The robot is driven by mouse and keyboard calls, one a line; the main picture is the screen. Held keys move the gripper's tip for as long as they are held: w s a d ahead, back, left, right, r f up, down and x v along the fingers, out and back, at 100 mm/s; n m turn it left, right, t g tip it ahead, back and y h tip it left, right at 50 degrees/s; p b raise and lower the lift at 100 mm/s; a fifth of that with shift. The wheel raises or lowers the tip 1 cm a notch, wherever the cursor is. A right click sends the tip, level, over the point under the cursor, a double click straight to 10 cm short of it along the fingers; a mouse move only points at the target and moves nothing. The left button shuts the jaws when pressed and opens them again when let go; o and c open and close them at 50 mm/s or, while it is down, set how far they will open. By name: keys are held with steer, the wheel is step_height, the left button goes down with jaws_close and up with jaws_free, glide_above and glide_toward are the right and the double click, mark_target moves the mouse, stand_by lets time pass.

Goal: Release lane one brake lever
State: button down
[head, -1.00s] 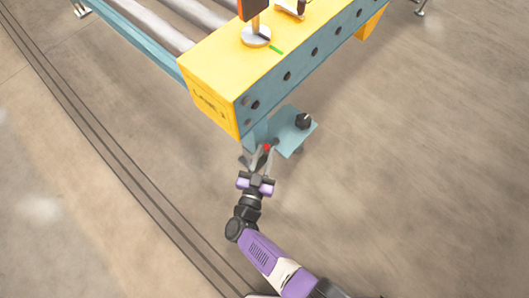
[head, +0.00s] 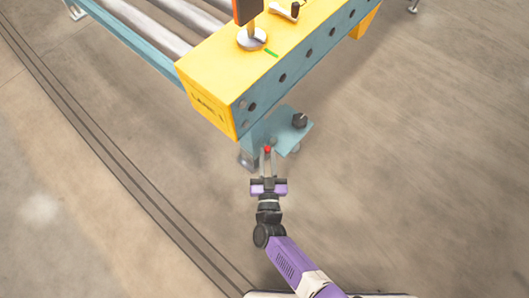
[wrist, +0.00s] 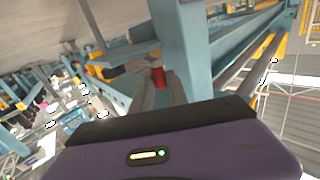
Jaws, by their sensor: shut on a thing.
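The brake lever's red knob (head: 267,149) is below the near corner of the yellow end beam, marked LANE 1 (head: 208,103). My gripper (head: 268,158) is shut on the red knob. In the wrist view the red knob (wrist: 158,76) sits between the two grey fingers. The fingers hide part of the knob, and the rest of the lever is hard to make out. A teal bracket plate (head: 294,130) with a black knob (head: 300,120) is just right of the red knob.
A teal post (wrist: 184,45) stands close beside the fingers in the wrist view. Above are the conveyor rollers (head: 160,30) and an orange-topped post on a round base (head: 251,39). The floor right of the bracket is clear.

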steer(key=w+d+n+g+y+b, duration=0.1)
steer(key=d+n+g+y, duration=0.5)
steer(key=n+y, duration=0.5)
steer(key=shift+w+d+g+y+b, duration=0.25)
steer(key=shift+w+g+y+b, duration=0.15)
steer(key=shift+g+y, duration=1.1)
steer(key=shift+w+d+r+n+g+y, duration=0.1)
steer(key=shift+w+d+n+g+y, duration=0.15)
steer(key=shift+n+g+y, duration=0.35)
steer(key=c, duration=1.6)
jaws_free()
steer(key=shift+a, duration=0.1)
steer(key=shift+s, duration=0.15)
steer(key=shift+p+v, duration=0.3)
steer(key=shift+v, duration=3.6)
